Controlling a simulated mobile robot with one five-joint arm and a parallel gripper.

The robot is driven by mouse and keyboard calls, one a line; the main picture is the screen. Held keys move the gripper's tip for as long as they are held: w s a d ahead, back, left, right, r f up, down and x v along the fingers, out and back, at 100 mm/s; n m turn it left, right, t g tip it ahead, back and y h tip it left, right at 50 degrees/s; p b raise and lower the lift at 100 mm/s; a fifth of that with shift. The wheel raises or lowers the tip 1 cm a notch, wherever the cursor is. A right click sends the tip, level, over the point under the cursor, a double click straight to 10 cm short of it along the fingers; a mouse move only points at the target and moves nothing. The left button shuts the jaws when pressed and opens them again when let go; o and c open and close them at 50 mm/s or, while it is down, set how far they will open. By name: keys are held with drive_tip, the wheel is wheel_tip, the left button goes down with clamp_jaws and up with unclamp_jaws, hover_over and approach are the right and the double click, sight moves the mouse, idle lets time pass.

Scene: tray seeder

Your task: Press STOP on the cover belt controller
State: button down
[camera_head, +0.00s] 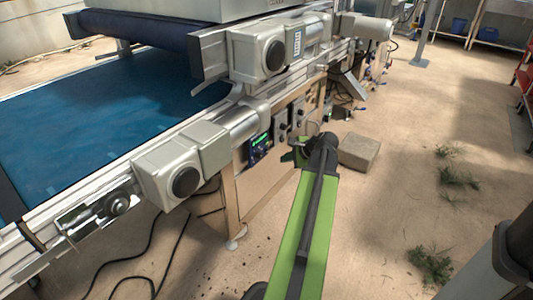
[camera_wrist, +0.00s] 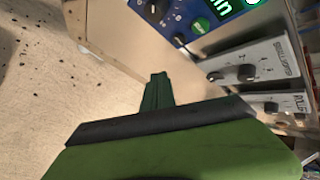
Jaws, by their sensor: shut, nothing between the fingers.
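A blue controller panel with a lit green display (camera_head: 260,144) is set in the wooden side panel under the belt, left of my gripper (camera_head: 289,157). In the wrist view the blue panel (camera_wrist: 184,14) is at the top, cut by the frame edge. It carries a green round button (camera_wrist: 200,25), black knobs and part of the lit display. No STOP label can be read. My gripper (camera_wrist: 158,77) is shut and empty, its dark green tips pointing up the picture below the panel. In the wrist view, the tips show apart from the green button.
Two grey control boxes with black knobs, one upper (camera_wrist: 262,62) and one lower (camera_wrist: 285,103), are right of the blue panel. Motor housings (camera_head: 175,165) stick out from the blue belt (camera_head: 110,105). A brown block (camera_head: 359,151) lies on the floor. Floor to the right is mostly clear.

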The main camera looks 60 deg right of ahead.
drive_tip(key=shift+w+d, duration=0.1)
drive_tip(key=shift+w, duration=2.35)
drive_tip(key=shift+w, duration=0.4)
drive_tip(key=shift+w, duration=0.35)
idle(0.5)
drive_tip(key=shift+s, duration=0.8)
drive_tip(key=s, duration=0.5)
idle(0.4)
